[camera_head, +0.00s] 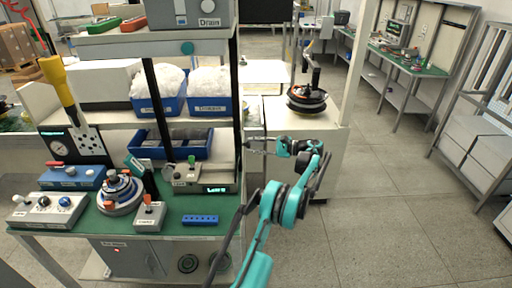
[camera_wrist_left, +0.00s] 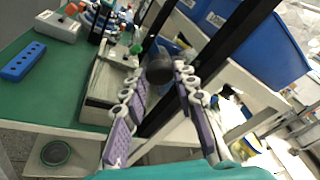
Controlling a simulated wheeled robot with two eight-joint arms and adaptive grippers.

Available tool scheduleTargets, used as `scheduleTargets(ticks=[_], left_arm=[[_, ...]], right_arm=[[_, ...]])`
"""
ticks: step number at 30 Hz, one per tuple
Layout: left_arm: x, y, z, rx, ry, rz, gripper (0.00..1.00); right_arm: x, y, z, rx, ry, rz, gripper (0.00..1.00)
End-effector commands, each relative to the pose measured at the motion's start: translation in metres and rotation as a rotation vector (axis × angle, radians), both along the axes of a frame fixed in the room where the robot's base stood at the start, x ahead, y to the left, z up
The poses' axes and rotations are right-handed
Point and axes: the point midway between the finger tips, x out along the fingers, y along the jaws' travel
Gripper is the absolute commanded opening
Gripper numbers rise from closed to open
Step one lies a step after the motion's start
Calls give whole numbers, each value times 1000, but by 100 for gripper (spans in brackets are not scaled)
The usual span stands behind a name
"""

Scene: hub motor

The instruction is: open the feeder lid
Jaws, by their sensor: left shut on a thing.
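My left gripper (camera_head: 252,146) reaches in from the right side of the workbench, at the height of the lower bins. In the left wrist view its two padded fingers (camera_wrist_left: 160,78) close on a dark round knob (camera_wrist_left: 158,69). What the knob is attached to is hidden behind the fingers and the black post. A grey box with a lit display (camera_head: 203,186) and a green knob stands on the green bench top; it also shows in the left wrist view (camera_wrist_left: 107,82), left of the fingers. I cannot tell which part is the feeder lid. My right gripper is not in view.
A black upright post (camera_head: 239,100) stands close to the gripper. Blue bins (camera_head: 210,104) with white contents sit on the shelf. A blue block (camera_head: 200,220) and a round motor fixture (camera_head: 120,192) are on the bench. Open floor (camera_head: 385,200) lies to the right.

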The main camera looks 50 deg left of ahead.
Motion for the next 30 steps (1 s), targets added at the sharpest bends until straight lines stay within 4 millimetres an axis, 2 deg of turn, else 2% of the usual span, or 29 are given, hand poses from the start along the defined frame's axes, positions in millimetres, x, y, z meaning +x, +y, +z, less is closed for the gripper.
scheduleTargets(ticks=[8, 9, 11, 22, 26, 30], left_arm=[[0, 0, -1, -2, -1, -1, 0], [0, 0, -1, -2, -1, -1, 36], [0, 0, -1, -1, -1, 0, 49], [3, -4, 0, -1, -1, -1, 49], [14, -19, 1, -1, -1, -4, 49], [31, -45, 4, 0, -1, -4, 49]], right_arm=[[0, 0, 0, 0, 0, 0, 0], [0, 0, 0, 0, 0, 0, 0], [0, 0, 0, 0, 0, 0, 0], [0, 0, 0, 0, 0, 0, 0], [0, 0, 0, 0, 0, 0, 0], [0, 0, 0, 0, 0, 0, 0]])
